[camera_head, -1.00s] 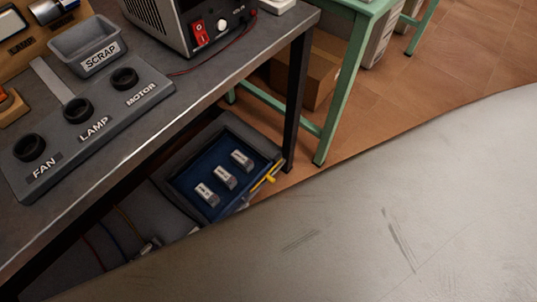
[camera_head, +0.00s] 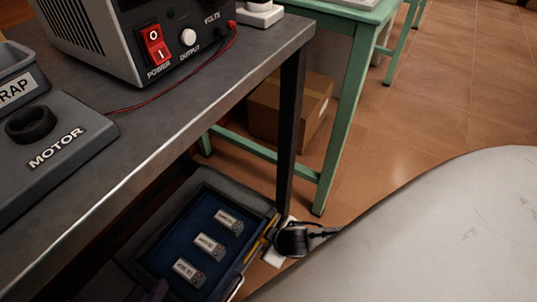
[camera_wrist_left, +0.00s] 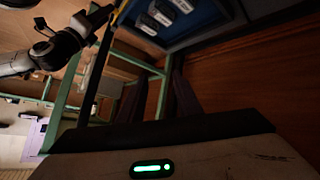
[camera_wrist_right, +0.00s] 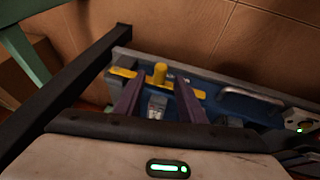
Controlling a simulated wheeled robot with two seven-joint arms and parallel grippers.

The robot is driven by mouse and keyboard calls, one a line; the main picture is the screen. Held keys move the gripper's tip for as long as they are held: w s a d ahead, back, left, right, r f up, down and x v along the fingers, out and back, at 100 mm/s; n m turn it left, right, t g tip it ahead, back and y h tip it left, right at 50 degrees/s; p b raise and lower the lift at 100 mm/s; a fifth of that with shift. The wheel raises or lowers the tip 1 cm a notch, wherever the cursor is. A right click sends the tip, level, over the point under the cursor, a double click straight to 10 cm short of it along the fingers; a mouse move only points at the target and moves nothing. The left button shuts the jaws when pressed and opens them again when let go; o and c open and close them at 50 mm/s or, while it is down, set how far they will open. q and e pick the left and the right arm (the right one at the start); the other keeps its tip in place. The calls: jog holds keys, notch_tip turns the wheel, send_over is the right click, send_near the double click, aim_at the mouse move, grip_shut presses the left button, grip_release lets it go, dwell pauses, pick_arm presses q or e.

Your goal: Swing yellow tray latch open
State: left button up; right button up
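The tray (camera_head: 152,238) with a blue inside is under the bench and holds three small grey modules (camera_head: 209,244). The yellow latch (camera_head: 259,243) lies along its right side in the head view. In the right wrist view, the latch's yellow bar (camera_wrist_right: 197,93) and upright knob (camera_wrist_right: 160,72) show. My right gripper (camera_wrist_right: 160,97) is open, its purple fingers on either side of the knob's line; contact cannot be told. In the head view, my right wrist is beside the latch, fingers mostly hidden. My left gripper (camera_wrist_left: 155,97) is open and empty near the tray; only a purple tip shows at the head view's bottom.
A dark bench leg (camera_head: 290,130) stands close to the tray's latch corner. The bench (camera_head: 190,110) overhangs the tray. A green table (camera_head: 340,110) and a cardboard box (camera_head: 290,110) stand behind. Open tiled floor (camera_head: 440,100) lies to the right.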

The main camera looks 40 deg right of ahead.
jog(key=shift+b+x, duration=0.4)
jog(key=shift+x, duration=0.75)
pick_arm(q)
jog(key=shift+w+d+r+h, duration=0.1)
jog(key=shift+d+r+h, duration=0.25)
jog(key=shift+r, duration=0.4)
pick_arm(e)
jog(key=shift+w+f, duration=0.15)
grip_shut()
